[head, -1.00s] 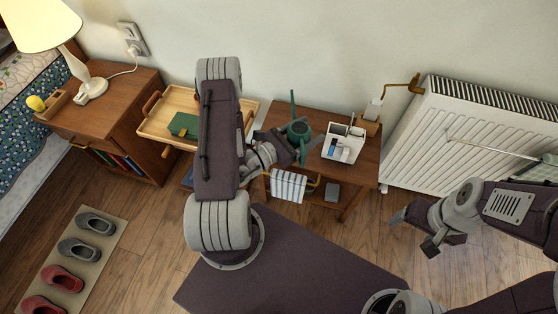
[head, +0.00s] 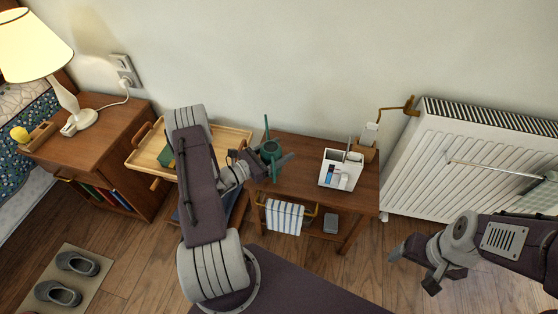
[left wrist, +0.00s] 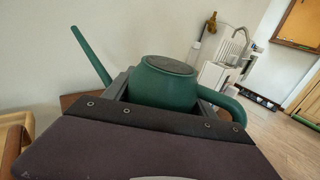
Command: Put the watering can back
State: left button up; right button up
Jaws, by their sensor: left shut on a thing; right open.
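The green watering can (head: 269,152) is between the fingers of my left gripper (head: 268,164), over the left end of the wooden side table (head: 300,185). In the left wrist view the can (left wrist: 165,85) sits upright between the jaws, with its spout up to the left and its handle at the right. My left gripper is shut on the can. I cannot tell whether the can touches the tabletop. My right gripper (head: 412,268) is open and empty above the floor, right of the table.
A white caddy (head: 341,169) stands on the table's right side. A striped cloth (head: 284,216) hangs at its front. A wooden tray (head: 148,157) with a green object (head: 167,157) stands left of the table, partly behind my left arm. A radiator (head: 465,165) is at the right.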

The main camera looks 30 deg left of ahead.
pick_arm(q)
jog(key=shift+f+b, duration=1)
jog(key=shift+f, duration=0.9)
jog(key=shift+f, duration=0.15)
jog(key=o, duration=1.7)
jog(key=shift+r, duration=0.2)
jog(key=p+v, duration=0.2)
jog(key=v, duration=1)
jog(key=shift+d, duration=0.1)
